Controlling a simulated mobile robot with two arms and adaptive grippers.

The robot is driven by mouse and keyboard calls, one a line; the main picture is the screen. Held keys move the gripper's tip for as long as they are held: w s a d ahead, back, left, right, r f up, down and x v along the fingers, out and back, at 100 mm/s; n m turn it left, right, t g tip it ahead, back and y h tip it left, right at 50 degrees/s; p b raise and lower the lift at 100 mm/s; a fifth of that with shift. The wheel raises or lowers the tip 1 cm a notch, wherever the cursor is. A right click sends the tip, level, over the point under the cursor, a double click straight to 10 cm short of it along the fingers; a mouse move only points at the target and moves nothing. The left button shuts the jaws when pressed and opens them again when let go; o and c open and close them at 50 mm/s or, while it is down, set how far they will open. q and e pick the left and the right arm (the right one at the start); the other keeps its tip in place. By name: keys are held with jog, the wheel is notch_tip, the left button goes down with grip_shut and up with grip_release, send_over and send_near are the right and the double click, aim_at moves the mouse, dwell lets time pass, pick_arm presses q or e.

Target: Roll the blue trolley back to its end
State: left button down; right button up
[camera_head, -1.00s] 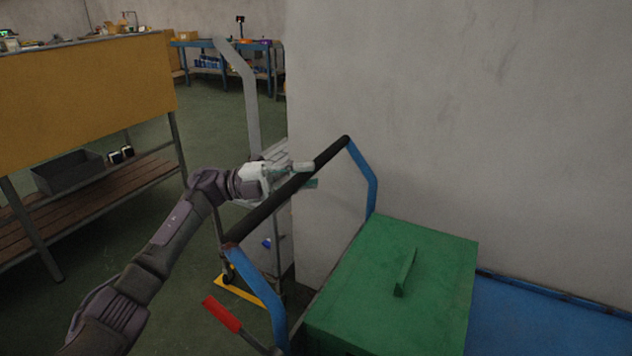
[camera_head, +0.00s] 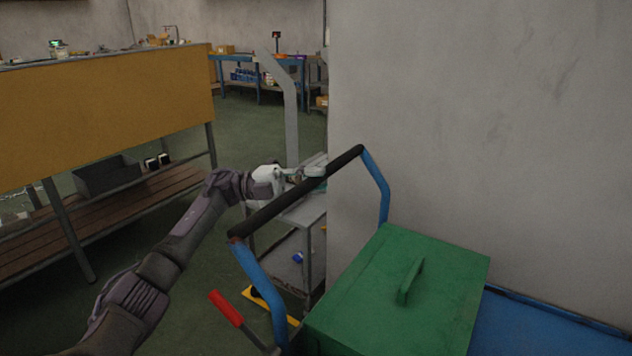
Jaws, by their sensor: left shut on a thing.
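The blue trolley (camera_head: 545,318) stands at the lower right, close along a grey wall. Its blue push frame (camera_head: 262,290) rises at the near end and carries a black handle bar (camera_head: 268,212). A green box (camera_head: 400,298) with a green handle on its lid sits on the trolley's deck. My left gripper (camera_head: 310,176) is shut on the black handle bar, a little past its middle toward the far end. My right gripper is not in view. The trolley's wheels are not visible.
A red-gripped lever (camera_head: 226,308) sticks out beside the push frame. A grey metal stand (camera_head: 305,215) and a yellow floor piece (camera_head: 272,305) are just beyond the handle. A yellow-panelled bench (camera_head: 110,95) with a slatted shelf is at left. Green floor lies open between.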

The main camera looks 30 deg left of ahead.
pick_arm(q)
jog(key=shift+w+a+r, duration=0.1)
jog(key=shift+a+r, duration=0.05)
jog(key=shift+a, duration=0.2)
jog(key=c, duration=1.2)
grip_release()
jog(key=shift+a, duration=0.1)
jog(key=shift+o, duration=1.4)
jog(key=shift+a, duration=0.35)
jog(key=shift+d, duration=0.25)
jog(key=v, duration=1.2)
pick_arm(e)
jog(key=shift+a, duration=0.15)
